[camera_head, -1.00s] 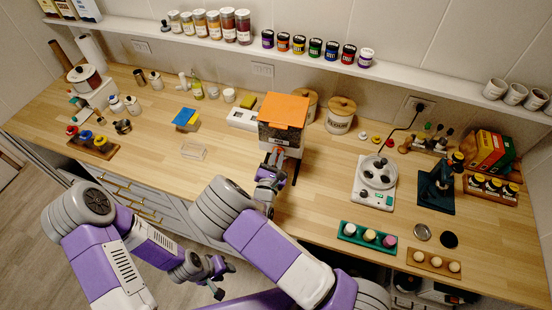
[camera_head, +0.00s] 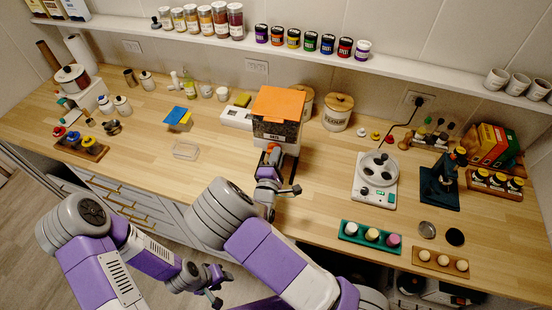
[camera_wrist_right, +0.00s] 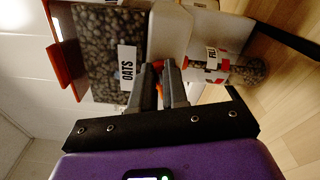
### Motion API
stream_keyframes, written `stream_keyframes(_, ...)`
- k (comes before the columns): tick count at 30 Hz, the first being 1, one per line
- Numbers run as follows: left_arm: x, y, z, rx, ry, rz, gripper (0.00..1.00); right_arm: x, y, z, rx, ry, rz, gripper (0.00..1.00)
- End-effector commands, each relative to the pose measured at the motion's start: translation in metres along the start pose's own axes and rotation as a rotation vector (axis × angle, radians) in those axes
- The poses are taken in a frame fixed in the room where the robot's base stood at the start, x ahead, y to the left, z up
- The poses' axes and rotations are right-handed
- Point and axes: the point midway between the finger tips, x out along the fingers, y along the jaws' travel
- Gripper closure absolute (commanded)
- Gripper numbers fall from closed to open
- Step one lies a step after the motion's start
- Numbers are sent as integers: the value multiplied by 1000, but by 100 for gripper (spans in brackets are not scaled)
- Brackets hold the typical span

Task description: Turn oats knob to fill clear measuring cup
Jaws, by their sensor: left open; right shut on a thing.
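The oats dispenser (camera_head: 277,125) stands on the counter with an orange lid and an "OATS" label, which also shows in the right wrist view (camera_wrist_right: 127,67). My right gripper (camera_wrist_right: 158,75) is shut on the red-orange oats knob (camera_wrist_right: 158,64) at the dispenser's front. The fingers hide most of the knob. Beside the knob in the right wrist view, a clear measuring cup (camera_wrist_right: 214,66) with red markings and a "FILL" label is at the dispenser's lower part. Oat-textured material shows at the cup. My left gripper (camera_head: 214,288) is open and empty, low in front of the counter.
A clear shallow tray (camera_head: 186,150) lies left of the dispenser. A white scale-like device (camera_head: 375,182) and a green tray (camera_head: 370,235) stand to the right. Canisters (camera_head: 338,112) stand behind.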

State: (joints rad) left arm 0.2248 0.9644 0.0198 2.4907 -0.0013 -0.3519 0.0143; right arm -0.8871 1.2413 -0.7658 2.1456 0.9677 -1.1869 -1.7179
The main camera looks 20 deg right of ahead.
Motion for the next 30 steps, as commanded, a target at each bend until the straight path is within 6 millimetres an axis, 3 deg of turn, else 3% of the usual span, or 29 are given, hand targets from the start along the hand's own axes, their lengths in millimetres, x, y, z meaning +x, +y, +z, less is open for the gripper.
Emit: stream_keyframes(30, 68, -25, -3, 0, 0, 0, 57, 0, -20, -9, 968, -2, -2, 100)
